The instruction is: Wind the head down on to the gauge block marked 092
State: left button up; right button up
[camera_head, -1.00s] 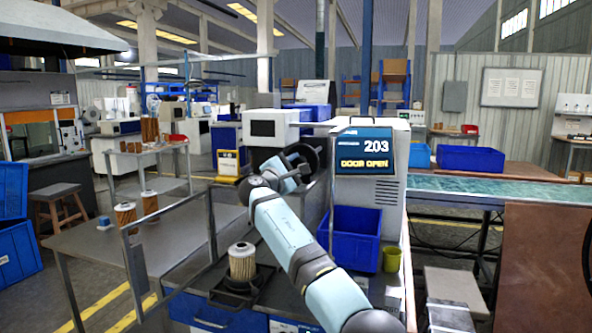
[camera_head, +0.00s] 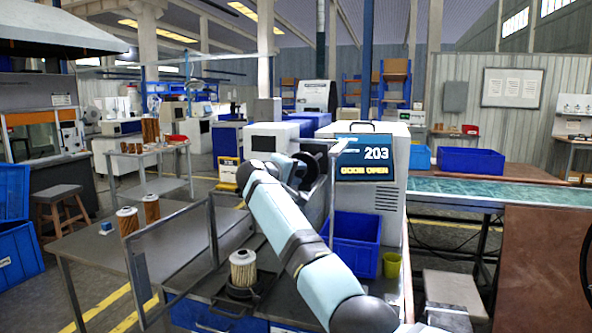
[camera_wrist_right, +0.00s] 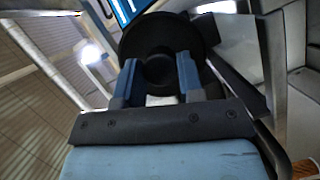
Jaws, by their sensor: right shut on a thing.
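My right gripper (camera_head: 299,166) is at the dark handwheel (camera_head: 318,157) on the machine, largely hidden behind its own arm. In the right wrist view the two blue-grey fingers (camera_wrist_right: 157,78) are shut on a part of the handwheel, whose round black disc (camera_wrist_right: 165,36) lies just beyond them. The machine's display (camera_head: 364,158) reads 203, with DOOR OPEN below. A small blue block (camera_head: 105,223) lies on the left table; no marking on it can be read, and no 092 is legible anywhere. My left gripper is out of view.
A pleated filter cartridge (camera_head: 243,268) stands in a dark holder on the machine bench, behind an open framed door (camera_head: 140,275). Two brown cartridges (camera_head: 127,221) stand on the left table. A blue bin (camera_head: 355,242) and a yellow cup (camera_head: 391,265) sit right of my arm.

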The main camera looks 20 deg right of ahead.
jog(key=m+y+p, duration=0.1)
jog(key=m, duration=0.2)
jog(key=shift+r, duration=0.1)
jog(key=shift+m+y+p, duration=0.45)
jog(key=shift+m+y, duration=0.15)
jog(key=shift+y, duration=0.1)
jog(key=m+y+p, duration=0.1)
jog(key=m, duration=0.1)
jog(key=shift+s+d+m+t+y, duration=0.1)
jog(key=shift+m+t+y, duration=0.2)
jog(key=shift+m+t+y+p, duration=0.4)
jog(key=shift+m+y, duration=0.4)
jog(key=shift+m, duration=0.4)
jog(key=shift+s+d+m+t+y+p, duration=0.1)
jog(key=shift+m+t+y+p, duration=0.35)
jog(key=shift+m, duration=0.65)
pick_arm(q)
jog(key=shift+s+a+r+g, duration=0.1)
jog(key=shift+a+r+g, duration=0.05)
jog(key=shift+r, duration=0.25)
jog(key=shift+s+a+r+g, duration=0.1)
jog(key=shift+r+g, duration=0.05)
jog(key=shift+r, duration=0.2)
pick_arm(e)
jog(key=shift+d+m+t+y, duration=0.1)
jog(key=shift+m+t+y, duration=0.4)
jog(key=shift+m, duration=0.3)
jog(key=o, duration=0.9)
